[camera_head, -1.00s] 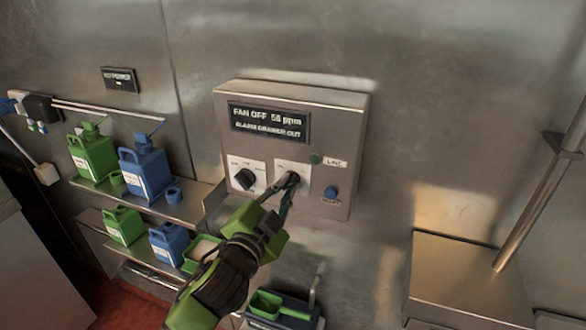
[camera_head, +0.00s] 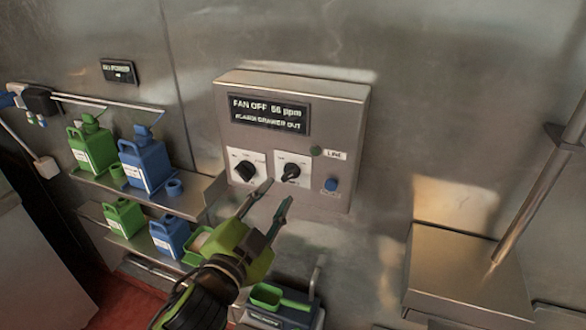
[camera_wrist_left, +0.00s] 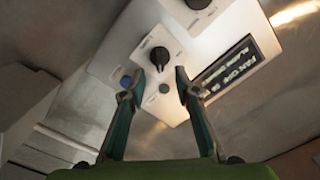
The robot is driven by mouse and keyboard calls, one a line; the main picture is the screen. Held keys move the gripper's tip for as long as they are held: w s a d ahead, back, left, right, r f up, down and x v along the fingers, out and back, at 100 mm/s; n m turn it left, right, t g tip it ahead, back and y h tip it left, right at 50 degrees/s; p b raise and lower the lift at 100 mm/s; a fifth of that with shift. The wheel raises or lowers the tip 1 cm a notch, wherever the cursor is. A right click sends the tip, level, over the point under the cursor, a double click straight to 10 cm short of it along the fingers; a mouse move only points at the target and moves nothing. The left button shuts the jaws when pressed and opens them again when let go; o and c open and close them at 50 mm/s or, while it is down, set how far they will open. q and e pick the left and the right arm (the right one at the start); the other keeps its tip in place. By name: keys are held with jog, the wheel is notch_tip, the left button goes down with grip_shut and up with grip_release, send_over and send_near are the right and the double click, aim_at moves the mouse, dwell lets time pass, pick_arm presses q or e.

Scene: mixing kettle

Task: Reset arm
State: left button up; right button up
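My left gripper (camera_head: 274,199) is open and empty, just below and in front of the control box (camera_head: 345,115) on the wall. Its two fingers point up at the right black knob (camera_head: 291,171) without touching it. In the left wrist view the same knob (camera_wrist_left: 159,57) shows beyond the gap between the open fingers (camera_wrist_left: 152,88). The left black knob (camera_head: 245,170) sits beside it on its own white plate. The box's display (camera_head: 269,116) reads "FAN OFF 56 ppm" and "ALARM DRAWER OUT". My right gripper is not in view.
Shelves at left hold green jugs (camera_head: 92,150) and blue jugs (camera_head: 146,165). A blue button (camera_head: 331,184) and a green lamp (camera_head: 316,151) are on the box. A steel block (camera_head: 465,280) and pole (camera_head: 540,195) stand at right.

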pick_arm(q)
jog(key=shift+s+a, duration=0.1)
jog(key=shift+s, duration=0.2)
